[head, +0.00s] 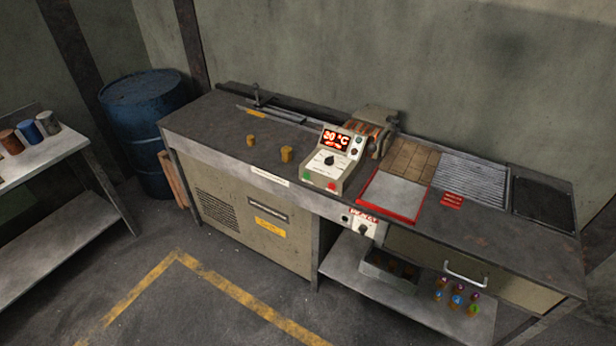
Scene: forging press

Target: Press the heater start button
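The heater's control box (337,160) stands on the workbench near its middle. Its red lit display (336,140) reads about 20 °C. A black knob (328,160) sits on its sloped face. A green button (307,176) is at the front left and a red button (331,187) at the front right. Small indicators or buttons are at the upper right of the face. Labels are too small to read, so I cannot tell for sure which is the start button. The heater (371,132) sits just behind the box. Neither of my grippers is in view.
The workbench (215,125) runs along the wall, with two small brass-coloured pieces (286,154) on top. A red-edged plate (396,194) lies right of the box. A blue barrel (143,110) and a shelf (45,157) stand left. The floor in front, with yellow lines (140,287), is clear.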

